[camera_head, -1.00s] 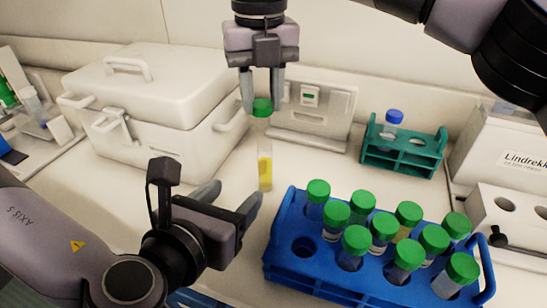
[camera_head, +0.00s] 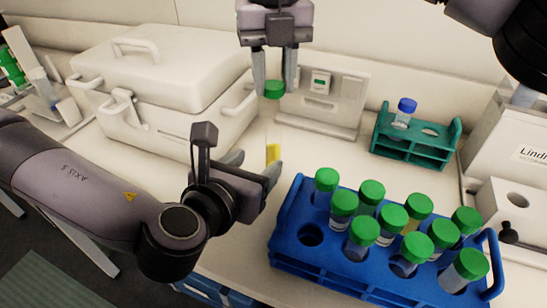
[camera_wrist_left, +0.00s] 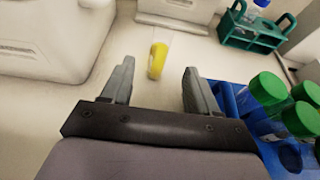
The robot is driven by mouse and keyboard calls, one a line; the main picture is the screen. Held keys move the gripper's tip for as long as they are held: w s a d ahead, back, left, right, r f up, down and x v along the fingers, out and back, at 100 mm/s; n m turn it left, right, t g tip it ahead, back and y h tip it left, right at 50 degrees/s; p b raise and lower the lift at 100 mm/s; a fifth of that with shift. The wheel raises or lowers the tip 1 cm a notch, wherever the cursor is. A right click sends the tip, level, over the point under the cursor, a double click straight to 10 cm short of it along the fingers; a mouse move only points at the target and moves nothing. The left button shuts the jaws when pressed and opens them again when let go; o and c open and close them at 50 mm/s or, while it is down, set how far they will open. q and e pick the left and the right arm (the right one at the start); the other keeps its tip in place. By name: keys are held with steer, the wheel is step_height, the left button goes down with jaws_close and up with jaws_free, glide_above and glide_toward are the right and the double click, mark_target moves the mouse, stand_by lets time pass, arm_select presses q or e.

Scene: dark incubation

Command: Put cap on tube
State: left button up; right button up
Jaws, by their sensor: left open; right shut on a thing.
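My right gripper (camera_head: 274,90), at the top in the head view, is shut on a green cap (camera_head: 275,89). Below the cap is a clear tube with yellow contents (camera_head: 272,153). Its upper part is faint, and I cannot tell whether the cap touches it. My left gripper (camera_head: 254,170) is open, and its fingers reach towards the tube from the lower left. One finger hides the tube's lower end. In the left wrist view the yellow contents (camera_wrist_left: 158,60) show ahead of the gap between the open left fingers (camera_wrist_left: 158,88).
A blue rack (camera_head: 290,250) with several green-capped tubes stands close to the right of my left gripper. A teal rack (camera_head: 412,152) with a blue-capped tube (camera_head: 405,112) stands behind it. A white case (camera_head: 170,75) is at the left and a white device (camera_head: 335,105) at the back.

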arm_select(q)
steer(key=x, duration=0.7)
steer(key=shift+w+d+f, duration=0.1)
jaws_close()
arm_select(e)
glide_above(273, 130)
steer(key=shift+f, duration=2.5)
